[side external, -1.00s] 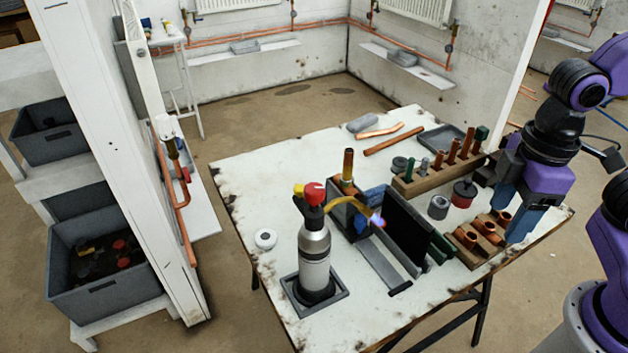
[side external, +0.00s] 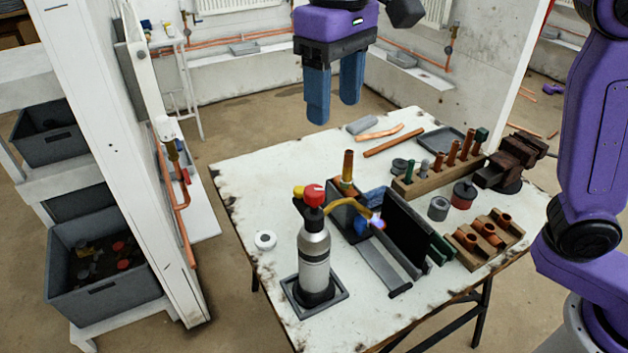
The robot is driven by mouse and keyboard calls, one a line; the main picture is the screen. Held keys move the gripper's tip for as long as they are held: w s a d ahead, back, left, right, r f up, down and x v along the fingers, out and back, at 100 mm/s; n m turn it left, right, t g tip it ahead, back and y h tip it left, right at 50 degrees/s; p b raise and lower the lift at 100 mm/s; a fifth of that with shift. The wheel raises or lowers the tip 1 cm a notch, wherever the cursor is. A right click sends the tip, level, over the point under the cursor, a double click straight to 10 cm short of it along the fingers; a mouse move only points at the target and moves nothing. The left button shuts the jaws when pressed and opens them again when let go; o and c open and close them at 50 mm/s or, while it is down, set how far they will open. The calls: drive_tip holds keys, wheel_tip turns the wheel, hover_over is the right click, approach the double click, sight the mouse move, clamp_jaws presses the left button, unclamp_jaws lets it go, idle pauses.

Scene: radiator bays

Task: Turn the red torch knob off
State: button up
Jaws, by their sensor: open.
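The torch (side external: 314,250) is a silver cylinder standing upright in a square grey tray (side external: 340,301) at the front left of the table. Its red knob (side external: 314,195) sits on top, with a yellow part beside it. A brass nozzle tube (side external: 349,207) reaches right and ends in a small blue-white flame (side external: 376,222). My gripper (side external: 333,108) is purple with blue fingers. It is open and empty, pointing down, high up and above the knob in the picture. It is apart from the torch.
A copper pipe (side external: 348,167) stands upright close behind the torch. A black panel (side external: 405,233) stands by the flame. Wooden racks with copper fittings (side external: 487,238) and a vise (side external: 510,160) are at right.

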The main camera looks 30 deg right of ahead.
sight(314, 190)
drive_tip(key=shift+m, duration=0.7)
drive_tip(key=f, duration=0.5)
drive_tip(key=w+a+f, duration=0.1)
drive_tip(key=f, duration=0.4)
drive_tip(key=a+f, duration=0.1)
drive_tip(key=f, duration=0.4)
drive_tip(key=shift+w+a, duration=0.1)
drive_tip(key=shift+w, duration=0.05)
drive_tip(key=c, duration=1.1)
